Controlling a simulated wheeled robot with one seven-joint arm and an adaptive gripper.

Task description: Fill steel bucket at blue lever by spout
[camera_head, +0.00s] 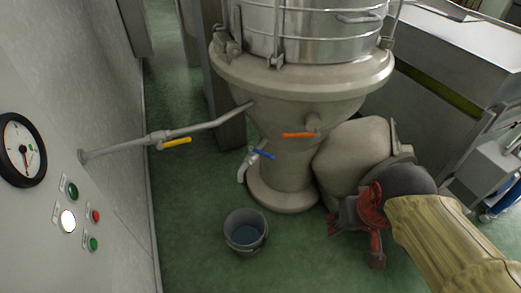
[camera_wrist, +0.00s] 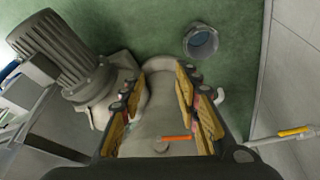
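The steel bucket (camera_head: 245,243) stands upright on the green floor, below and in front of the pale spout (camera_head: 243,172). It also shows in the wrist view (camera_wrist: 201,42). Its inside looks bluish; I cannot tell whether it holds liquid. The blue lever (camera_head: 263,154) sits at the top of the spout, by the machine's narrow neck; the right finger seems to hide it in the wrist view. My gripper (camera_head: 354,232) is right of the bucket and lever, apart from both. In the wrist view my gripper (camera_wrist: 160,100) is open, its fingers wide apart with nothing held.
An orange lever (camera_head: 298,135) is on the machine's cone, and a yellow lever (camera_head: 177,142) is on the pipe to the left wall. A grey motor (camera_wrist: 65,50) lies beside the neck. A gauge (camera_head: 22,150) and buttons are on the wall. Floor around the bucket is clear.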

